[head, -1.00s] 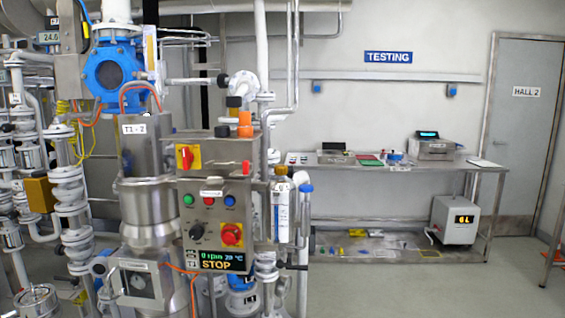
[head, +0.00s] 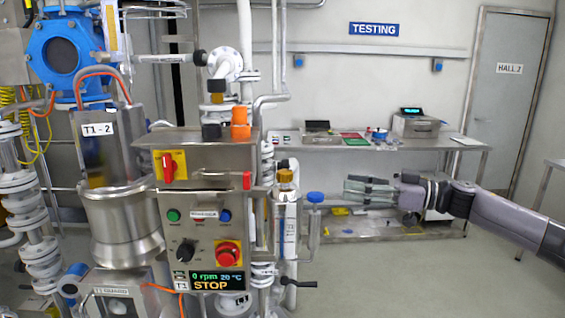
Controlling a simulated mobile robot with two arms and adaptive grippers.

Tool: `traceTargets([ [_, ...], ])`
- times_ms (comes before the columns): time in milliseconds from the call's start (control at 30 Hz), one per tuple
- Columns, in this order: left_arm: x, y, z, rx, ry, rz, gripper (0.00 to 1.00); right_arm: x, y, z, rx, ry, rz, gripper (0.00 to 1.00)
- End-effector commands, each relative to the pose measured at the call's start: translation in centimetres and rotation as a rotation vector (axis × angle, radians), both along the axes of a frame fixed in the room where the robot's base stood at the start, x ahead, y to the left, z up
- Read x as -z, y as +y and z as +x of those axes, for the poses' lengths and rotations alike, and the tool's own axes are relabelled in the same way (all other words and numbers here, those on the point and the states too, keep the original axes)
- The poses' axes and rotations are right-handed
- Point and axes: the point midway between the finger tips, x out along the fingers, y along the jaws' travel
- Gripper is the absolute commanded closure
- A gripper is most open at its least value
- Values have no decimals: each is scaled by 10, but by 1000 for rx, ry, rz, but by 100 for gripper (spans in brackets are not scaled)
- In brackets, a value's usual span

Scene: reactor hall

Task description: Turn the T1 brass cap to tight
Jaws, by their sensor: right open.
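My left gripper is not in view.
An orange cap (head: 240,122) and a black cap (head: 211,131) stand above the panel. A dark lever handle (head: 300,283) juts out below the brass cap. The testing bench (head: 455,142) stands behind my right arm. The floor at the right is clear.

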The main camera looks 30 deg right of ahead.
Motion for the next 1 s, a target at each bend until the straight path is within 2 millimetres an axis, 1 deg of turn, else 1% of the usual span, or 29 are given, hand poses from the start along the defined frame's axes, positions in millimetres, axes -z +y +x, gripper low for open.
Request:
traceTargets([
  [33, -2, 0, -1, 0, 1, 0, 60, -8, 4, -5, -17, 7, -5, 49],
  [100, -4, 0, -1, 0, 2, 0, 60, -12, 7, -6, -27, 12, -5, 49],
  [267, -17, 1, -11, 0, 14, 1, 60, -16, 17, 3, -30, 12, 1, 49],
  [367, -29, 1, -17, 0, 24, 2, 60, -19, 28, 14, -31, 8, 3, 49],
  [467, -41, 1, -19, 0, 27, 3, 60, -20, 43, 29, -30, 9, 4, 49],
  [633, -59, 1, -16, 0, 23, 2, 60, -19, 69, 57, -29, 8, 1, 49],
  [800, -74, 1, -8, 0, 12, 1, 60, -17, 94, 83, -27, 9, -1, 49],
  [1000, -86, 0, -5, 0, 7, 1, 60, -14, 116, 107, -26, 11, 0, 49],
])
